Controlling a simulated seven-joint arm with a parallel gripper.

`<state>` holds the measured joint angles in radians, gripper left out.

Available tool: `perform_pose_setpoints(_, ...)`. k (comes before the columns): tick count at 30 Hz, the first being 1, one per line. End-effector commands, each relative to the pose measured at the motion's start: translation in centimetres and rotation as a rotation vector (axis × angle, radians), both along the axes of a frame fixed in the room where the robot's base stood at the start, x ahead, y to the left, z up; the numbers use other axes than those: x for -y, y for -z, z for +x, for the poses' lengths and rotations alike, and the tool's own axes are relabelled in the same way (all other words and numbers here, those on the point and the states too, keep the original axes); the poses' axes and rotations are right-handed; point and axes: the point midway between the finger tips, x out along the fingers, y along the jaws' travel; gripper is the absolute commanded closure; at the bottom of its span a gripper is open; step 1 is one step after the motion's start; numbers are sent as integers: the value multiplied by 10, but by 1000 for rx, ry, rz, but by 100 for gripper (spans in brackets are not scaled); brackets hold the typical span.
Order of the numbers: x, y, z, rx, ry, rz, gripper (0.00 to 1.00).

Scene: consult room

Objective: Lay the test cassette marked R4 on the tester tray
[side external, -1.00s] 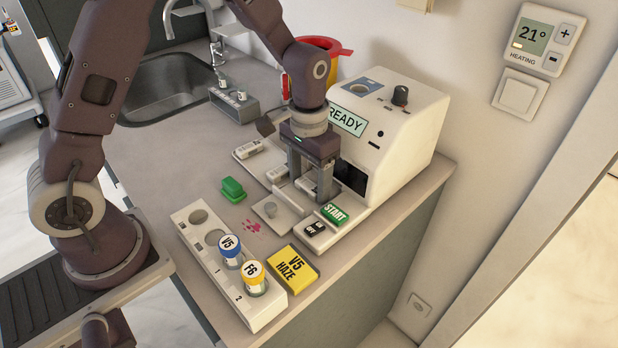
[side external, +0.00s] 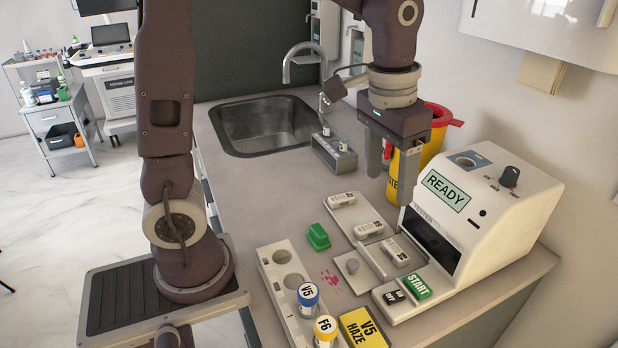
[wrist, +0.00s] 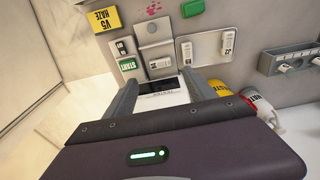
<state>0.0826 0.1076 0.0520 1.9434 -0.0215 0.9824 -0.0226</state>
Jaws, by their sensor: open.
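A white test cassette (side external: 396,251) lies flat on the tester tray (side external: 408,268), in front of the tester (side external: 490,215); it also shows in the wrist view (wrist: 160,62). Its small mark is too blurred to read for certain. Two similar cassettes, the far one (side external: 342,199) and the near one (side external: 368,230), lie on a pale holder (side external: 358,212) beyond the tray. My gripper (side external: 388,186) is open and empty, raised above the holder and tray, apart from all cassettes.
The tester reads READY. A green START button (side external: 417,287) is at the tray's near end. A white rack (side external: 283,290) holds blue and yellow-capped vials. A green block (side external: 318,236) lies nearby. A yellow bin (side external: 397,165) and the sink (side external: 262,125) are behind.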

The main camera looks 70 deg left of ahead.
Motion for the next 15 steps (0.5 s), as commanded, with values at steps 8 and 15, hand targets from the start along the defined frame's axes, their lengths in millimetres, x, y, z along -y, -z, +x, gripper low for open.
perform_pose_setpoints(8,-12,-41,-137,303,-2,3,36)
perform_pose_setpoints(15,-14,-30,-170,384,-2,16,36)
